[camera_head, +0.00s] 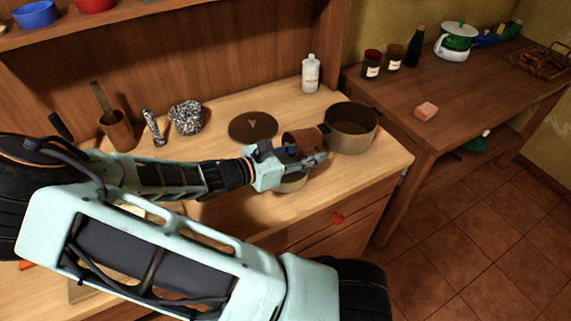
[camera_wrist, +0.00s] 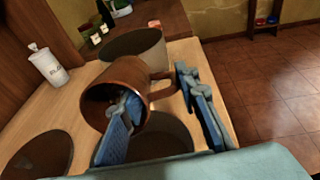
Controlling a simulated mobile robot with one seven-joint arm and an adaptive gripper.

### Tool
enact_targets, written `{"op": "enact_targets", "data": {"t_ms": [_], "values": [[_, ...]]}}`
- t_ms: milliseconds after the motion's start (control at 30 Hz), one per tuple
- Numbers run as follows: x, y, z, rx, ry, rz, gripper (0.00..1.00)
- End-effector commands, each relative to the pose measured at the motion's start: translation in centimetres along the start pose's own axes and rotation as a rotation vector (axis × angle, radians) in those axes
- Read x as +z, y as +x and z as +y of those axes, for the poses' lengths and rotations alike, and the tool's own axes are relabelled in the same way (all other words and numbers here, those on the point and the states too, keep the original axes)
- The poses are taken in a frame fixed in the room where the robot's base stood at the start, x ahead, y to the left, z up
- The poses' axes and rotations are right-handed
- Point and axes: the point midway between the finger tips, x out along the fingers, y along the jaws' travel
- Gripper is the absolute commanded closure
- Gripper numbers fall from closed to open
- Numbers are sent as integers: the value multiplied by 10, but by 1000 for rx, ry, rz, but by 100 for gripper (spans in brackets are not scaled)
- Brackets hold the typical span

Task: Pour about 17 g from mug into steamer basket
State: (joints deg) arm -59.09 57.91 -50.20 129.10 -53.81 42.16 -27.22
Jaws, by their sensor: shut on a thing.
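The brown mug (camera_head: 300,140) is in my gripper (camera_head: 298,160). In the wrist view the mug (camera_wrist: 128,72) is tilted, its mouth turned toward the camera and down to the left. My gripper (camera_wrist: 160,95) is shut on it, one finger at the mouth and the other on the handle side. A round, pale-sided container (camera_head: 291,184), probably the steamer basket, stands below the mug and gripper, partly hidden by them. In the wrist view its dark inside (camera_wrist: 165,140) shows under the mug. I cannot see any contents or stream.
A two-handled pot (camera_head: 352,143) stands just behind and right of the mug. A dark round lid (camera_head: 253,127) lies to the left. A white bottle (camera_head: 311,74) stands at the back.

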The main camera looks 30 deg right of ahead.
Motion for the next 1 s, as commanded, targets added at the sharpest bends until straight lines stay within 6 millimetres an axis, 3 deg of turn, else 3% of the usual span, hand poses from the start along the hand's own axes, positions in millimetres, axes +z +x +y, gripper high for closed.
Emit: {"op": "enact_targets", "data": {"t_ms": [1000], "values": [[-4,-1,1,0,-2,-62,100]]}}
